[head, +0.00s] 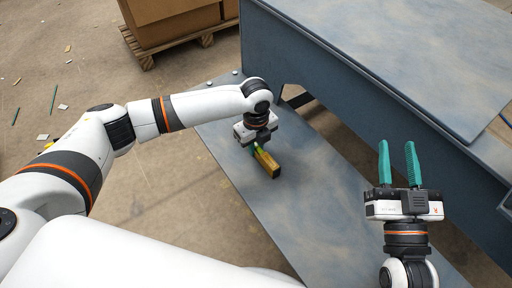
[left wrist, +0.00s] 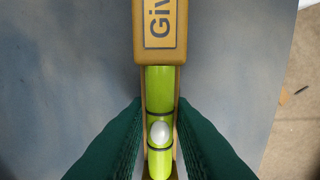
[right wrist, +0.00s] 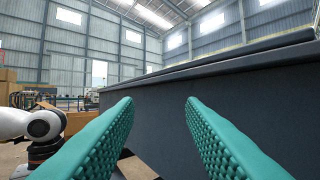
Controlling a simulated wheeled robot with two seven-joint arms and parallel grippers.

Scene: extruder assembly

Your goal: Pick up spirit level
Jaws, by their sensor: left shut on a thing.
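The spirit level (head: 267,163) is a yellow-brown bar with a bright green vial, on or just above the lower blue-grey surface in the head view; I cannot tell if it touches. In the left wrist view the spirit level (left wrist: 160,75) runs upright through the middle, with dark lettering at its top end. My left gripper (head: 256,149) is shut on it, and its green fingers (left wrist: 158,140) press on both sides near the vial. My right gripper (head: 398,150) is open and empty, pointing up beside the bench; its fingers (right wrist: 160,125) are wide apart in the right wrist view.
The low blue-grey surface (head: 300,215) is mostly bare around the level. A taller blue-grey bench (head: 370,50) rises behind it and to the right. Cardboard boxes (head: 175,22) stand on a wooden pallet (head: 185,45) at the back. Small scraps lie on the floor at left.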

